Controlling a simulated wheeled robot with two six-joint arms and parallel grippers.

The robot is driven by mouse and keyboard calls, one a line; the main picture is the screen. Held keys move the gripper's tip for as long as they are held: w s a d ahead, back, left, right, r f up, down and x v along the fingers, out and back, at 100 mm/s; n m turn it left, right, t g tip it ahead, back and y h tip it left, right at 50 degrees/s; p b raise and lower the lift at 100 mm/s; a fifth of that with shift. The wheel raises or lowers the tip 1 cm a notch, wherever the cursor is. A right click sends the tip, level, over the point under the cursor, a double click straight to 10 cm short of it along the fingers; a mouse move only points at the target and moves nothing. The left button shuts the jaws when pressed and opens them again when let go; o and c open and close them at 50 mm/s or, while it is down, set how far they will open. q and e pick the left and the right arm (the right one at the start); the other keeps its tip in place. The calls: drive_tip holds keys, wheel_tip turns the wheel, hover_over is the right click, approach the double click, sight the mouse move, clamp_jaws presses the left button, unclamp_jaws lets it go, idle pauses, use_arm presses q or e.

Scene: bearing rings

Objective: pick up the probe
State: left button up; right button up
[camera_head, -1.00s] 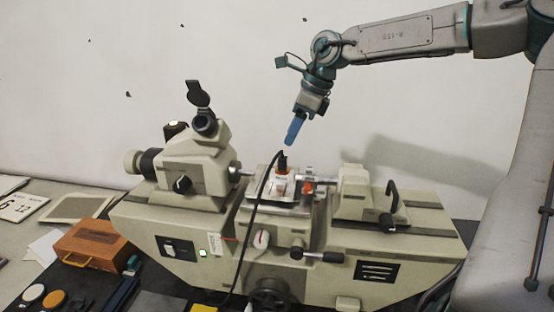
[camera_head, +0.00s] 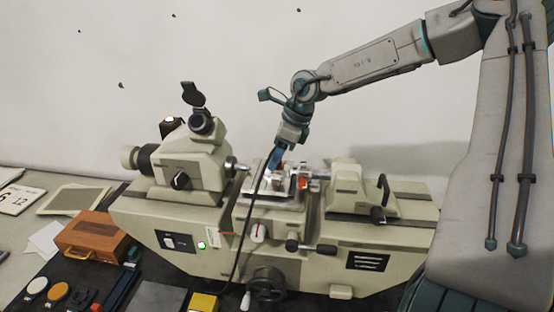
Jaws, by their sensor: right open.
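The probe stands on the machine's stage (camera_head: 262,198) in the middle of the view. Its black cable (camera_head: 243,222) loops over the front of the machine. My right gripper (camera_head: 274,166) has its blue fingers pointing down at the probe's upper end, and they hide most of it. The right gripper is open; at this size I cannot tell whether its fingers touch the probe. My left gripper is out of view.
The beige measuring machine has an eyepiece head (camera_head: 190,160) on the left and a tailstock (camera_head: 345,186) on the right, close to the stage. A wooden box (camera_head: 92,236) sits at the left. The wall behind is bare.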

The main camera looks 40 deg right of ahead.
drive_tip(key=shift+s, duration=0.1)
drive_tip(key=c, duration=1)
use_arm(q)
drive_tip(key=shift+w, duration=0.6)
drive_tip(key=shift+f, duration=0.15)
use_arm(e)
drive_tip(key=shift+r, duration=0.1)
drive_tip(key=shift+d+r+b, duration=0.1)
drive_tip(key=shift+r+b, duration=0.45)
drive_tip(key=shift+b, duration=0.25)
drive_tip(key=shift+s+a+r+b, duration=0.1)
drive_tip(key=shift+s+r+b, duration=0.05)
drive_tip(key=shift+r+b, duration=0.4)
drive_tip(key=shift+s+a+r+b, duration=0.1)
drive_tip(key=shift+s+r+b, duration=0.05)
drive_tip(key=shift+r+b, duration=0.3)
use_arm(q)
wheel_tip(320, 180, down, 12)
drive_tip(key=b, duration=0.8)
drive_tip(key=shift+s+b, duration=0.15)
drive_tip(key=shift+b, duration=0.15)
use_arm(e)
drive_tip(key=s+a+r, duration=0.1)
drive_tip(key=s+a, duration=0.1)
drive_tip(key=s, duration=0.5)
drive_tip(key=s+a, duration=0.3)
drive_tip(key=s, duration=0.4)
drive_tip(key=shift+s+r, duration=0.2)
drive_tip(key=shift+r, duration=0.15)
